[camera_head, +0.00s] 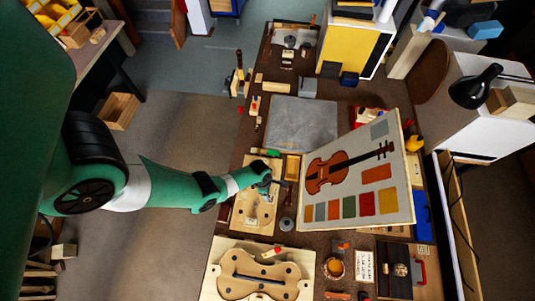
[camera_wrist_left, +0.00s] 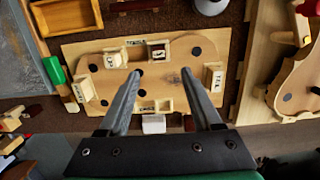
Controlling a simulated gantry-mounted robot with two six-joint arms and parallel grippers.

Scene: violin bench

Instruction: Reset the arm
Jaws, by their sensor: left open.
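My left arm comes in from the left in the head view, and its gripper (camera_head: 277,183) is over the workbench. The left wrist view shows the gripper (camera_wrist_left: 159,75) with its two fingers apart and nothing between them. Below the fingers is a wooden board (camera_wrist_left: 215,45) with a violin-shaped form and several small labelled blocks on it. The board also shows in the head view (camera_head: 250,215), partly hidden by my gripper. I cannot tell the exact height of the fingers above it. My right gripper is in neither view.
A violin picture board (camera_head: 342,215) stands tilted just right of my gripper. A larger violin form (camera_head: 240,265) lies at the near end of the bench. A grey mat (camera_head: 300,122) lies beyond the gripper, mostly bare. A wooden tray (camera_wrist_left: 66,17) is beside the board.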

